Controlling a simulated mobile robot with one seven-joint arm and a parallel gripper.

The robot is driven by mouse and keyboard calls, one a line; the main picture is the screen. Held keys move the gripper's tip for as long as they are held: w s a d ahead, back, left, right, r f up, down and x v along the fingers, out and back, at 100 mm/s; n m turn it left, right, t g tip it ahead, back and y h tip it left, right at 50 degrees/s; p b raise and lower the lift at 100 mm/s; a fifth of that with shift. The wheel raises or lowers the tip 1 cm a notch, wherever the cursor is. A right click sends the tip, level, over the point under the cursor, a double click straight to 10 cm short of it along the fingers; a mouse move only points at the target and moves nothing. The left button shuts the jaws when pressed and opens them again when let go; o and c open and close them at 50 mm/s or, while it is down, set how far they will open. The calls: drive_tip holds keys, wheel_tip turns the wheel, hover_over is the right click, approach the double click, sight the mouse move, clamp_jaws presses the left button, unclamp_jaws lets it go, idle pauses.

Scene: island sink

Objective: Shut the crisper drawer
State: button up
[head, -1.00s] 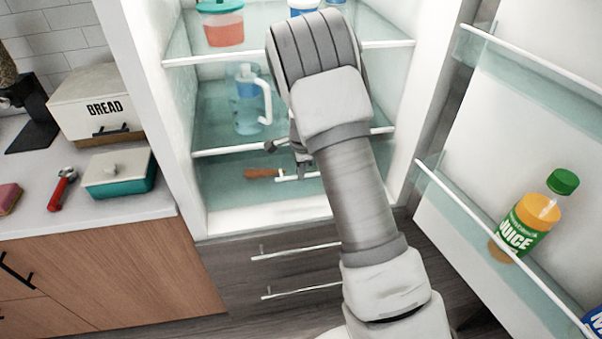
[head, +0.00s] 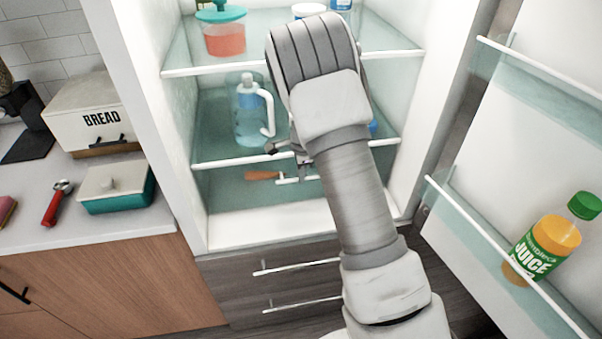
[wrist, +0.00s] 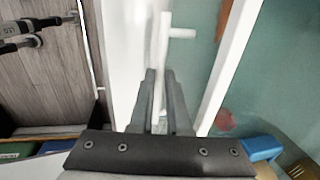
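The crisper drawer (head: 233,198) is the clear teal box below the lowest shelf of the open fridge. Its white handle (head: 297,181) faces me, and an orange-brown item (head: 263,175) shows inside. In the wrist view the handle (wrist: 165,45) is a pale bar just ahead of the fingers. My gripper (head: 300,157) is at the drawer's front, mostly hidden behind my arm in the head view. In the wrist view my gripper's two dark fingers (wrist: 162,78) are close together at the handle. Whether they touch or grip it is unclear.
The fridge door stands open at right, with a juice bottle (head: 545,243) on its rack. A pitcher (head: 250,112) and a red-filled container (head: 222,32) stand on shelves. Closed wooden drawers (head: 240,285) lie below. The counter at left holds a bread box (head: 92,112).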

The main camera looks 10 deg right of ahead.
drive_tip(key=o, duration=0.5)
drive_tip(key=shift+w, duration=0.35)
drive_tip(key=shift+c, duration=0.2)
drive_tip(key=shift+s, duration=0.1)
drive_tip(key=s+r, duration=0.3)
drive_tip(key=r, duration=1.4)
drive_tip(key=shift+s+p, duration=0.2)
drive_tip(key=shift+p, duration=0.25)
drive_tip(key=shift+r, duration=0.2)
drive_tip(key=s+r+n+t+y, duration=0.1)
drive_tip(key=s+r+n, duration=0.45)
drive_tip(key=s, duration=0.25)
drive_tip(key=s+r+n+t, duration=0.1)
drive_tip(key=s+r+n, duration=0.3)
drive_tip(key=s+r, duration=0.3)
drive_tip(key=s+n+t+h, duration=0.1)
drive_tip(key=s+n, duration=0.7)
drive_tip(key=s, duration=0.7)
drive_tip(key=shift+s+d+f, duration=0.2)
drive_tip(key=shift+d+f, duration=0.1)
drive_tip(key=shift+f, duration=0.1)
